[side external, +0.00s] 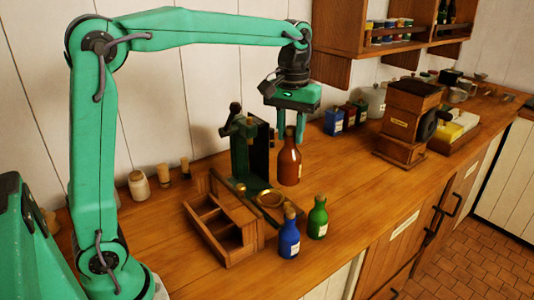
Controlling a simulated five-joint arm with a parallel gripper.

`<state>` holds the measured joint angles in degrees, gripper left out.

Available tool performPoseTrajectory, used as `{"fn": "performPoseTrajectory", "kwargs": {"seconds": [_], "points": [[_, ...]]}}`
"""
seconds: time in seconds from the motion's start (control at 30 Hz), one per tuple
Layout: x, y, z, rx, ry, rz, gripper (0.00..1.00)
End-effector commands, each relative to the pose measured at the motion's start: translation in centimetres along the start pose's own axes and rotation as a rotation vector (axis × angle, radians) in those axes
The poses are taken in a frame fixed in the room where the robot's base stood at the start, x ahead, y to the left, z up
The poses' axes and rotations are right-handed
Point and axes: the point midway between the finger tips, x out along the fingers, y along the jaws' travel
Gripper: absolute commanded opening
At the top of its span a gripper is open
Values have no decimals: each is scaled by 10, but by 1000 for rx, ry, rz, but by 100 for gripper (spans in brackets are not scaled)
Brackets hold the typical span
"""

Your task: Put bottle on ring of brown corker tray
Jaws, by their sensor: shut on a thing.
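My gripper (291,137) points down and is shut on the neck of a brown bottle (289,166). The bottle is upright, behind and to the right of the ring; I cannot tell whether its base touches the counter. A brass-coloured ring (271,199) lies low in front of the dark green corker (250,155), and it looks empty. A brown wooden tray (240,256) with open compartments is left of the ring.
A blue bottle (289,237) and a green bottle (318,220) stand in front of the ring near the counter's front edge. Corks (163,173) and a small jar (139,186) stand at the back left. A wooden grinder-like box (404,122) stands to the right. The counter (345,180) between is clear.

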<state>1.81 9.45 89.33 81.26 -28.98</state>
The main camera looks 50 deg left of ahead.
Motion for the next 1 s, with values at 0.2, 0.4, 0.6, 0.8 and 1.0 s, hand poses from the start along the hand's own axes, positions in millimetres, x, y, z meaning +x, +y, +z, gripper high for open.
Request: {"fn": "performPoseTrajectory", "kwargs": {"seconds": [0.2,0.4,0.6,0.8,1.0], "points": [[2,-9,-15,-44,1,1,0],[14,-10,-17,-51,0,0,0],[27,-10,-17,-51,1,1,0],[47,-10,-17,-50,0,0,0],[52,-10,-17,-50,2,1,0]]}}
